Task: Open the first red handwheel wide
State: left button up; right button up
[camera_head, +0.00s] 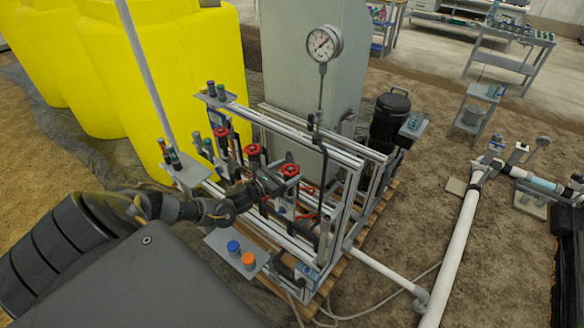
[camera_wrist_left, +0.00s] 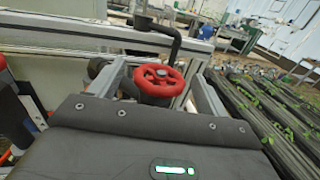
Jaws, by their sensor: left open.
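Three red handwheels stand in a row on the skid in the head view: a left one (camera_head: 221,132), a middle one (camera_head: 252,150) and a right, nearest one (camera_head: 290,170). My left gripper (camera_head: 278,181) is at the nearest wheel, its jaws open. In the left wrist view this red handwheel (camera_wrist_left: 160,79) shows between the two spread fingers, with its spokes and rim in sight. I cannot tell whether a finger touches the rim. The wheel's stem is mostly hidden. My right gripper is in neither view.
A pressure gauge (camera_head: 323,43) rises behind the wheels. The skid's metal frame (camera_head: 330,150) surrounds the pipework. A small plate (camera_head: 225,245) with a blue and an orange cap sits below the gripper. Yellow tanks (camera_head: 190,60) stand at the left; a white pipe (camera_head: 455,250) runs at the right.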

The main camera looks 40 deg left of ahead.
pick_arm(q)
jog(key=shift+x, duration=0.9)
jog(key=c, duration=1)
jog(key=shift+y, duration=0.3)
